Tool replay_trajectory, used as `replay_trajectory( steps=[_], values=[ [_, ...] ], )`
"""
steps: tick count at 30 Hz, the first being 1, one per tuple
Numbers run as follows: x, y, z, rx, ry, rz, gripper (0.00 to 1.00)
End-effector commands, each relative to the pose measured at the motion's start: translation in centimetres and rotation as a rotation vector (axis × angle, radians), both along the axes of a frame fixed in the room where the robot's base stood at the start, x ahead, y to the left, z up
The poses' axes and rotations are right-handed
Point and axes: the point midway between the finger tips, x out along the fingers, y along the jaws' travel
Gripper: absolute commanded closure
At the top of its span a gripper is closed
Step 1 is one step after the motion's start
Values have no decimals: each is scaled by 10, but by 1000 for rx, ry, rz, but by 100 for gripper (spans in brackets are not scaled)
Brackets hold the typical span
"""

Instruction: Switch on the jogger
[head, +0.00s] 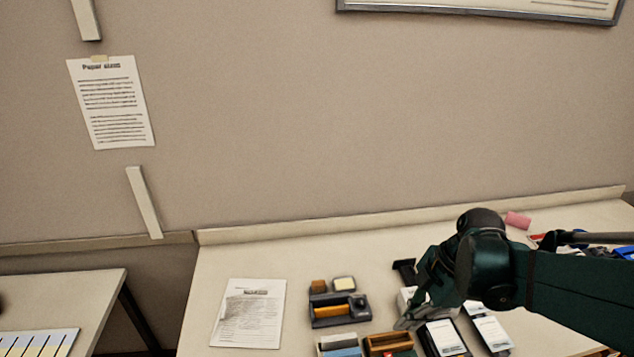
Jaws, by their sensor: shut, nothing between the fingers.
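I cannot tell for sure which thing is the jogger, and no switch can be made out. A white block-like thing (406,296) and a black piece (404,267) stand close behind my gripper (404,323) and are partly hidden by it. My gripper is shut and empty, pointing down over the items on the desk (240,252). Its fingertips are just above or beside an orange-brown tray (378,340); contact cannot be told. My arm comes in from the right and hides part of the desk.
A dark tape-dispenser-like holder (325,322), a printed sheet (248,313) and black, white-topped items (444,337) lie around the gripper. A pink block (517,220) is at the back right. The desk's back left is clear. Another table (85,290) stands at left.

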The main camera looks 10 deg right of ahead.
Motion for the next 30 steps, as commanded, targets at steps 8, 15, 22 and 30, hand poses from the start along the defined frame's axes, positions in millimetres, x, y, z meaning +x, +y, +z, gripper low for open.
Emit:
replay_trajectory(
  steps=[8,15,22,30],
  values=[
    [1,1,-3,0,0,0,100],
    [1,5,-16,0,0,0,100],
    [3,11,-37,0,0,-1,100],
    [5,19,-63,-1,0,0,100]
  ],
)
